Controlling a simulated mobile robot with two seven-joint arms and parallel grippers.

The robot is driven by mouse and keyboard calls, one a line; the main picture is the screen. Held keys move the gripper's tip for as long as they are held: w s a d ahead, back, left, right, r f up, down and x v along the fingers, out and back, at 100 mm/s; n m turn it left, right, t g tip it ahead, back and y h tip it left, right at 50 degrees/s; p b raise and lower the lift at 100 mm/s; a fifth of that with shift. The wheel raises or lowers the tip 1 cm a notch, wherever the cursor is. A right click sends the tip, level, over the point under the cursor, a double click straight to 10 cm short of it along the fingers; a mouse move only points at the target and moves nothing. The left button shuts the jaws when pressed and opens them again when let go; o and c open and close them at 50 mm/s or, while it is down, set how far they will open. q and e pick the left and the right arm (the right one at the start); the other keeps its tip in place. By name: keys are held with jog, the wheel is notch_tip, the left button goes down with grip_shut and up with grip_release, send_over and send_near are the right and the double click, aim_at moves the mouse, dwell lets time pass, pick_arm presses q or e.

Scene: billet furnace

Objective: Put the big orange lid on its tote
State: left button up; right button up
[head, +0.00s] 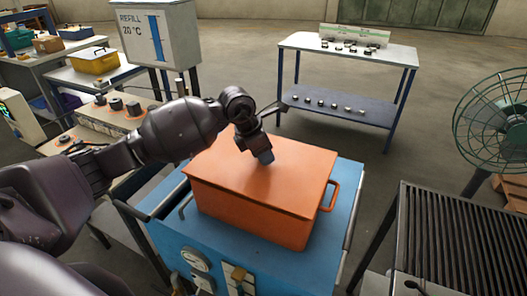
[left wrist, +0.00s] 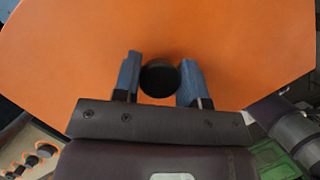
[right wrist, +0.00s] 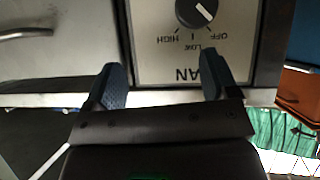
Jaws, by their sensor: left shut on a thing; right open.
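The big orange lid (head: 262,165) lies over the top of the orange tote (head: 250,213) and looks level and lined up with it. I cannot tell whether a thin gap is left at the rim. The tote stands on a blue cart top (head: 335,225). My left gripper (head: 262,155) is over the middle of the lid. In the left wrist view its fingers are on both sides of the lid's round black knob (left wrist: 160,79), shut on it. My right gripper (right wrist: 162,85) is open and empty, and shows only in the right wrist view.
A fan control panel with a dial (right wrist: 196,12) is in front of my right gripper. A dark slatted rack (head: 450,240) stands right of the cart, with a green fan (head: 495,120) behind it. A two-level table (head: 345,50) stands at the back. Open floor lies between.

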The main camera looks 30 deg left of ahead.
pick_arm(q)
jog(key=shift+f, duration=0.15)
pick_arm(e)
jog(key=shift+s+f, duration=0.4)
jog(key=shift+s, duration=0.05)
pick_arm(q)
jog(key=shift+f, duration=0.1)
jog(key=shift+f+b, duration=0.2)
jog(key=shift+b, duration=0.1)
pick_arm(e)
jog(key=shift+w, duration=0.45)
pick_arm(q)
jog(key=shift+f, duration=0.1)
pick_arm(e)
jog(key=shift+s+f, duration=0.15)
jog(key=shift+s, duration=0.2)
pick_arm(q)
jog(key=o, duration=1.1)
jog(key=shift+o, duration=0.2)
pick_arm(e)
jog(key=shift+s, duration=0.1)
